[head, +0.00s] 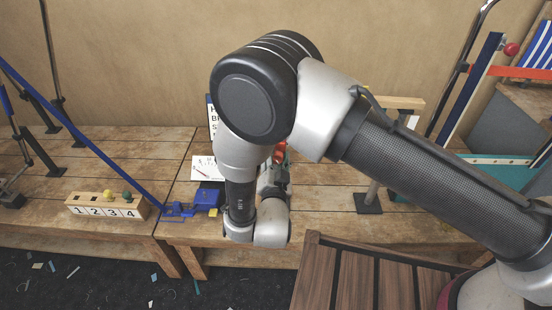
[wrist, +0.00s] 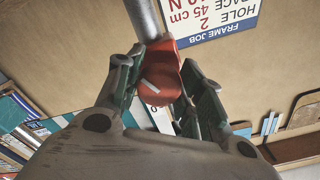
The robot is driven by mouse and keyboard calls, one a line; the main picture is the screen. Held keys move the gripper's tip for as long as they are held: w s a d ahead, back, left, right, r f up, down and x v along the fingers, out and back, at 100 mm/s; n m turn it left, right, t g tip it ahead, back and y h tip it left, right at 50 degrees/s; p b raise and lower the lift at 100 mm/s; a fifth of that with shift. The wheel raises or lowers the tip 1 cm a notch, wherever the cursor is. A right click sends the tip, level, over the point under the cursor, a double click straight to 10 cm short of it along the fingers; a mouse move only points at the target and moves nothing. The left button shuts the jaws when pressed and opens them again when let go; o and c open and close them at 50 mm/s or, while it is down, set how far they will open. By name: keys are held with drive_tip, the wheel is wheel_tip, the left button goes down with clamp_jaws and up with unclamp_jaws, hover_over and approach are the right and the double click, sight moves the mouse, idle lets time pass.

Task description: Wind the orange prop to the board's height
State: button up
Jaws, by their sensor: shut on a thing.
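An orange-red knob or collar (wrist: 160,75) sits on a grey metal post (wrist: 145,18) in the wrist view. My gripper (wrist: 163,98) has a finger on either side of it and is shut on it. A white pointer line and part of a white label with a "0" show by the knob. In the head view a little of the orange part (head: 280,152) shows behind my arm; the rest of the prop is hidden. A pale wooden board (head: 402,102) shows partly behind my arm, near a grey post with a dark foot (head: 368,203). Their relative heights cannot be told.
A job sign (wrist: 212,14) hangs above the bench (head: 330,212). A blue clamp-like tool (head: 205,198) and a white sheet (head: 206,168) lie left of my gripper. A numbered wooden block (head: 105,208) stands farther left. A slatted wooden surface (head: 350,275) is in front.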

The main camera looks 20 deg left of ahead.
drive_tip(key=m, duration=0.4)
drive_tip(key=shift+m, duration=0.3)
drive_tip(key=m, duration=0.4)
drive_tip(key=shift+m, duration=0.3)
drive_tip(key=m, duration=0.4)
drive_tip(key=shift+m, duration=2.4)
drive_tip(key=o, duration=1)
drive_tip(key=shift+r, duration=0.1)
drive_tip(key=shift+s, duration=0.1)
